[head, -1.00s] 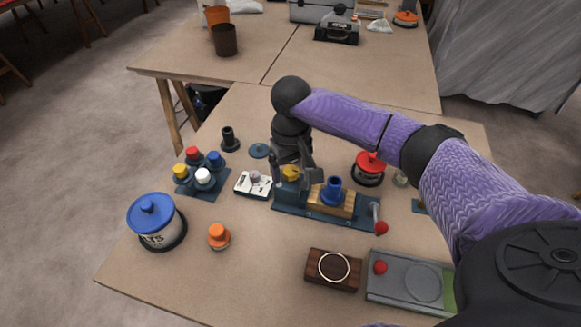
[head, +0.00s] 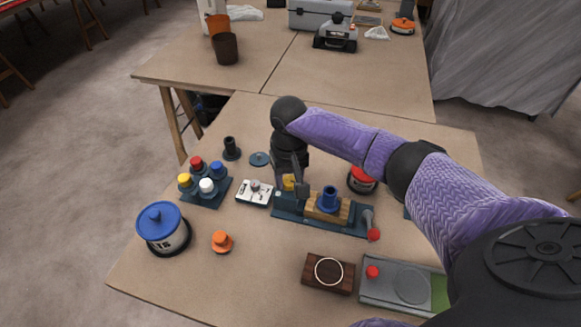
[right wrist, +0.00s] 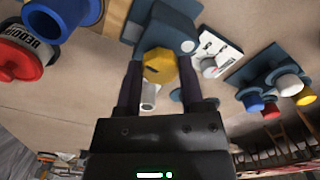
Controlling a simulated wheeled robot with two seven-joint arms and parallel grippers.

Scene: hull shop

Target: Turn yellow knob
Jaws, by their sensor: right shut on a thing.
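The yellow knob (head: 288,182) sits at the left end of a dark blue fixture (head: 338,229) on the near table. In the right wrist view the yellow knob (right wrist: 159,66) lies between the two fingers. My right gripper (head: 296,184) reaches down from above and is shut on the yellow knob, hiding part of it in the head view. The gripper's fingers also show in the right wrist view (right wrist: 158,80). A blue knob (head: 329,197) on a wooden block stands right of the yellow one on the same fixture. My left gripper is not in view.
A white switch plate (head: 254,193) lies left of the fixture. Beyond it stand several coloured knobs on a blue base. A blue-lidded tin (head: 162,228), an orange knob (head: 222,242), a wooden block with a ring (head: 328,273) and a red-topped tin (head: 361,180) stand around.

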